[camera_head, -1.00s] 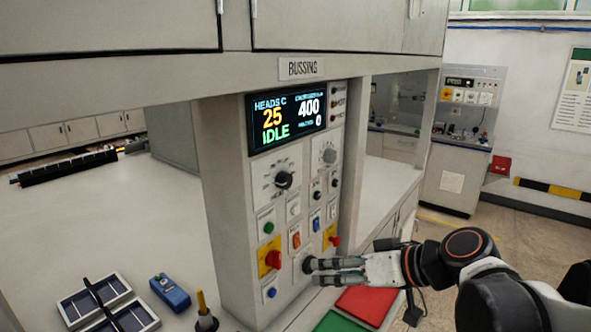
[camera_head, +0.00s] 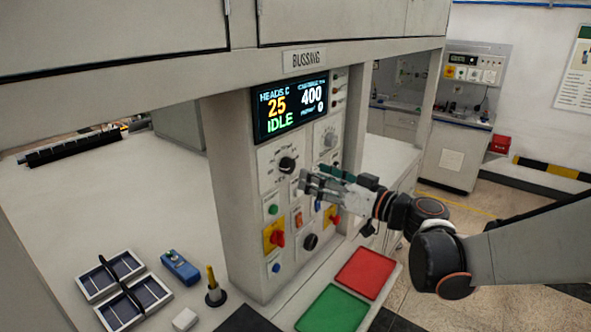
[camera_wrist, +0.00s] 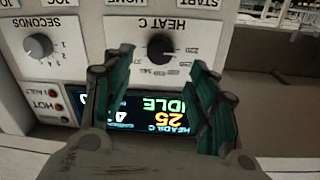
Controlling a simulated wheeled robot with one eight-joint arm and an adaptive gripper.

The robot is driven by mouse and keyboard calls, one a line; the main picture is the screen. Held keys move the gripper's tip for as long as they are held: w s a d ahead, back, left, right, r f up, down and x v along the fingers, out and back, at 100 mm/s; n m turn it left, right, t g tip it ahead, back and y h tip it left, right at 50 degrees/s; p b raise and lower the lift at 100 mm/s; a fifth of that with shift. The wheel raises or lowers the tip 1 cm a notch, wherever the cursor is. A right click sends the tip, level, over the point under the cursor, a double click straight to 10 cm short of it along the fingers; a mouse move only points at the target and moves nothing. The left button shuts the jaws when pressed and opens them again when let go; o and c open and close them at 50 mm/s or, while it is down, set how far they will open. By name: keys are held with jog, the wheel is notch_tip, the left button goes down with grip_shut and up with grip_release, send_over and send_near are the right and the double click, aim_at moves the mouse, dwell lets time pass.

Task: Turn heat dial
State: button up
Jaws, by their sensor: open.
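The heat dial (camera_head: 287,164) is a black round knob on the upper left of the grey control panel, below the display. In the wrist view, which is upside down, the heat dial (camera_wrist: 160,46) sits under the label "HEAT C" with a numbered scale around it. My gripper (camera_head: 305,182) is in front of the panel, just below and right of the dial. In the wrist view my open gripper (camera_wrist: 162,62) has its fingers on either side of the dial's line, empty. The fingers do not appear to touch the dial.
The display (camera_head: 292,104) reads 25, 400 and IDLE. A grey "SECONDS" knob (camera_wrist: 38,46) is beside the heat dial. Red (camera_head: 366,272) and green (camera_head: 334,309) pads lie in front of the panel.

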aim_at(291, 167)
jog(key=x, duration=0.7)
jog(key=shift+a, duration=0.1)
jog(key=shift+c, duration=0.3)
jog(key=c, duration=1)
